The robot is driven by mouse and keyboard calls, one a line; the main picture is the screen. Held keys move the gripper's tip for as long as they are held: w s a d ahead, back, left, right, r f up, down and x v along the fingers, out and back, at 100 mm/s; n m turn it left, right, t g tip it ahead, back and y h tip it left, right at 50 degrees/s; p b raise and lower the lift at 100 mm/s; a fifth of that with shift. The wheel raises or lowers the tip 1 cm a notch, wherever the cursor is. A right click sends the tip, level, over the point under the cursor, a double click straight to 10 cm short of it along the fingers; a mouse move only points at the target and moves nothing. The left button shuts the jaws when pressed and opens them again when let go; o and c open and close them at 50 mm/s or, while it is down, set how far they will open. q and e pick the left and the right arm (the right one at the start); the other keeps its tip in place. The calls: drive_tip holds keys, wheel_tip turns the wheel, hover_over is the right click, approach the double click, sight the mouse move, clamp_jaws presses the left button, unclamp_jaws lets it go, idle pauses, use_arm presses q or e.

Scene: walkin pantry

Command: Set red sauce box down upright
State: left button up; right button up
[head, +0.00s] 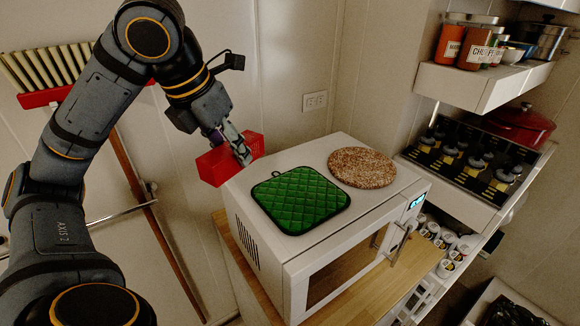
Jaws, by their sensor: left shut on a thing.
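A red box (216,165) shows at the back left of the white microwave (345,238). My left gripper (240,150) is shut on it, with the fingers across its upper middle. The box lies with its long side roughly level, close to the microwave's back left corner. I cannot tell whether it touches the microwave top. Part of the box is hidden behind the fingers. My right gripper is not in view.
A green quilted potholder (299,199) and a round cork mat (362,167) lie on the microwave top. A wooden counter (408,283) is under the microwave. Shelves with jars (474,48) and a red pot (519,124) stand at right. A broom (160,210) leans at left.

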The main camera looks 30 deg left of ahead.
use_arm(q)
drive_tip(key=w, duration=0.1)
drive_tip(key=w+a+f, duration=0.1)
drive_tip(key=w, duration=0.1)
drive_tip(key=shift+w+a+f, duration=0.15)
drive_tip(key=shift+f, duration=0.2)
drive_tip(key=w+a+f, duration=0.1)
drive_tip(key=w+f, duration=0.1)
drive_tip(key=w+a+f, duration=0.2)
drive_tip(key=w, duration=0.1)
drive_tip(key=w+a+f, duration=0.1)
drive_tip(key=w+f, duration=0.1)
drive_tip(key=w, duration=0.1)
drive_tip(key=shift+a+f, duration=0.3)
drive_tip(key=shift+f, duration=0.1)
drive_tip(key=shift+w+a+f, duration=0.1)
drive_tip(key=shift+a+f, duration=0.05)
drive_tip(key=shift+w+f, duration=0.1)
drive_tip(key=shift+w+f+p, duration=0.2)
drive_tip(key=shift+p, duration=0.1)
drive_tip(key=f+b, duration=0.1)
drive_tip(key=f, duration=0.2)
drive_tip(key=shift+w+a+f+b, duration=0.15)
drive_tip(key=shift+w+f+b, duration=0.05)
drive_tip(key=shift+f+b, duration=0.2)
drive_tip(key=shift+r, duration=0.1)
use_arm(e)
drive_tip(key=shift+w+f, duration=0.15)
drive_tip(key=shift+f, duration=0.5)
